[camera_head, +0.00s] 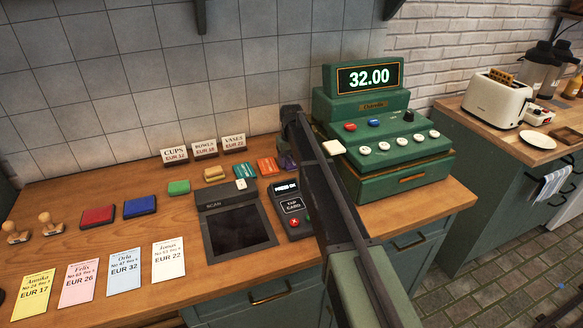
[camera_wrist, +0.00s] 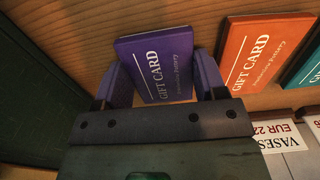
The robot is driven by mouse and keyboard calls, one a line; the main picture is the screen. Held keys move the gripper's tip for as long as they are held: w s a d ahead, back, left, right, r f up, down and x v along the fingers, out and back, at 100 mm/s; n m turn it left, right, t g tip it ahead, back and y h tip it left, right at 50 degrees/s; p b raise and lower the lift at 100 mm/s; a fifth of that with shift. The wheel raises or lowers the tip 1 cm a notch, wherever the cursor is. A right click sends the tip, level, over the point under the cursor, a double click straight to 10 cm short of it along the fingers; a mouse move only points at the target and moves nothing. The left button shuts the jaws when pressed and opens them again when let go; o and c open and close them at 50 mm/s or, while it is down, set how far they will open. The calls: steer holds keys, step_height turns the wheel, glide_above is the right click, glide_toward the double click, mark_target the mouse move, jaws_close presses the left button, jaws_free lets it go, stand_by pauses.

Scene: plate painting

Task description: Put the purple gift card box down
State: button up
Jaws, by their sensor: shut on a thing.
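The purple gift card box (camera_wrist: 158,62) stands between the fingers of my gripper (camera_wrist: 160,85) in the wrist view, its label "GIFT CARD" readable. My gripper is shut on it, with a finger at each side. In the head view, the purple box (camera_head: 287,160) shows only in part beside my dark arm, close to the wooden counter (camera_head: 140,210) behind the card reader. My arm hides most of it and the gripper's fingertips there. I cannot tell whether the box touches the counter.
An orange gift card box (camera_head: 267,166) and a teal one (camera_head: 244,170) stand to its left. The card reader (camera_head: 290,210) and scanner (camera_head: 236,230) lie in front. The green cash register (camera_head: 385,140) is close on the right. Price signs (camera_head: 234,145) stand near the wall.

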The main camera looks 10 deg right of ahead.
mark_target(292, 162)
steer(key=shift+f, duration=0.1)
steer(key=o, duration=0.6)
step_height(292, 162, up, 13)
steer(key=p, duration=1.2)
steer(key=shift+f, duration=0.2)
steer(key=s+m, duration=0.1)
steer(key=s, duration=1.8)
steer(key=s+m, duration=0.1)
steer(key=s, duration=1.9)
steer(key=shift+s+a, duration=0.1)
steer(key=shift+a, duration=0.1)
